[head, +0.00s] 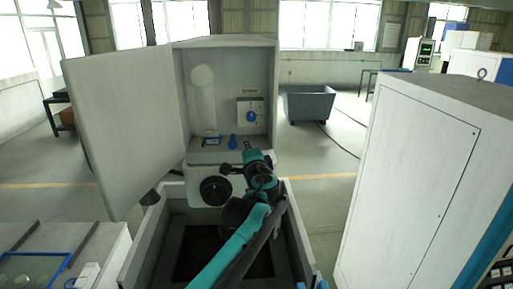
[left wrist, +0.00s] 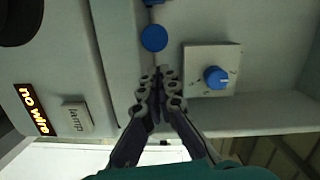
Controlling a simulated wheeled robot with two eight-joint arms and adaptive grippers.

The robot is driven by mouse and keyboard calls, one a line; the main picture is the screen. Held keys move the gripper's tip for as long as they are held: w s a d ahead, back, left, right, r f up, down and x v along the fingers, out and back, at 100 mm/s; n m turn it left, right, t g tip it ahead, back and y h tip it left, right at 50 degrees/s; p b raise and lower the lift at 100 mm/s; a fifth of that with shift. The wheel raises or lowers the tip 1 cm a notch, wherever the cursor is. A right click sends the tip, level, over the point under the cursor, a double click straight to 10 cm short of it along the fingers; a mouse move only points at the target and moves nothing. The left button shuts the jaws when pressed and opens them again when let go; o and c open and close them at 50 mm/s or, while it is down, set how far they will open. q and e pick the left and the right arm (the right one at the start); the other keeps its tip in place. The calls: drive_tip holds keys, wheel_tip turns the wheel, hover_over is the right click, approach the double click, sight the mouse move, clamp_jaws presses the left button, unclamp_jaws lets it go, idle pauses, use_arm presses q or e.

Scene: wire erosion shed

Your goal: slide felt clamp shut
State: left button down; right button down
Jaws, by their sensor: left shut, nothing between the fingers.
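No part labelled as the felt clamp shows. A round blue knob (head: 233,142) stands on the ledge inside the open machine cabinet, and I cannot tell whether it belongs to the clamp. It also shows in the left wrist view (left wrist: 154,38), just beyond my fingertips. A blue frame-like part (head: 212,142) lies left of it. My left gripper (head: 248,148) is at the ledge, right of the knob. In the left wrist view its fingers (left wrist: 158,76) are together and empty, apart from the knob. My right gripper is not seen.
A blue dial (head: 251,116) sits on a white plate on the cabinet's back wall. The open cabinet door (head: 125,130) stands at left. A black round knob (head: 215,190) is on the front below the ledge. A tall white cabinet (head: 425,180) stands at right.

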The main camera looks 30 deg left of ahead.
sight(230, 145)
use_arm(q)
drive_tip(key=shift+s+a, duration=0.5)
drive_tip(key=shift+a, duration=0.25)
drive_tip(key=shift+s+a, duration=0.45)
drive_tip(key=shift+a, duration=0.35)
drive_tip(key=shift+s+a, duration=0.5)
drive_tip(key=shift+a, duration=0.25)
drive_tip(key=shift+d, duration=0.1)
drive_tip(key=shift+w, duration=0.1)
